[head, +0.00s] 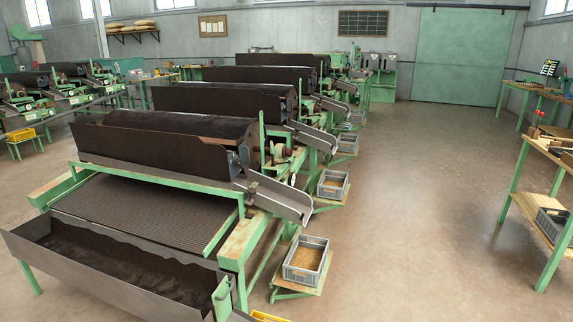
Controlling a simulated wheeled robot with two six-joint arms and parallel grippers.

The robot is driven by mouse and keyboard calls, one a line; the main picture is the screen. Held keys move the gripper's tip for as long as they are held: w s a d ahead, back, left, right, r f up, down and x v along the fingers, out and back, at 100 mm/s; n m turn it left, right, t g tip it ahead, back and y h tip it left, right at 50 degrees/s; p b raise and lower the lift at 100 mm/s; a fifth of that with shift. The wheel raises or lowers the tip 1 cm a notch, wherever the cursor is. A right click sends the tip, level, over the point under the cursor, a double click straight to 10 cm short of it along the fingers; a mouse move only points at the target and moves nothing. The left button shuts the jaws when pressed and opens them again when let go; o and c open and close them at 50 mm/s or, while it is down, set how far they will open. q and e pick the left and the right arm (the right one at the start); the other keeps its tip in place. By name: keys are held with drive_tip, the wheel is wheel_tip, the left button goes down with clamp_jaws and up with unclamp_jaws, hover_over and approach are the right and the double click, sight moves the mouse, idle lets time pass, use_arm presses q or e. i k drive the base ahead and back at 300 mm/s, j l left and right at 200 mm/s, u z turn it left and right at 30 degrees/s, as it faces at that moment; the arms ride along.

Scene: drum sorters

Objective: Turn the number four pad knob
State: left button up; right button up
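A row of green-framed drum sorters runs away from me along the left of the aisle. The nearest sorter has a long dark drum (180,122) under a dark cover, a perforated bed (130,210) and a metal trough (110,270) in front. Small mechanical parts (280,155) sit at its right end, beside a sloping metal chute (275,200). I cannot make out a number or pick out the number four pad knob on any sorter. Neither of my grippers is in view.
Grey crates, the nearest one (306,259) holding tan material, stand on low green stands along the sorters' right side. Workbenches (545,150) line the right. The concrete aisle (420,190) between is clear, up to a green sliding door (457,57).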

sight(238, 162)
drive_tip(key=i+l, duration=0.15)
drive_tip(key=l, duration=0.2)
drive_tip(key=i+l+u, duration=0.1)
drive_tip(key=l, duration=0.25)
drive_tip(key=i+l, duration=0.15)
drive_tip(key=l, duration=0.2)
drive_tip(key=i+l+u, duration=0.1)
drive_tip(key=l, duration=0.25)
drive_tip(key=i+l, duration=0.2)
drive_tip(key=l, duration=0.15)
drive_tip(key=i+l+u, duration=0.1)
drive_tip(key=l, duration=0.25)
drive_tip(key=i+l+u, duration=0.25)
drive_tip(key=i+l, duration=1.15)
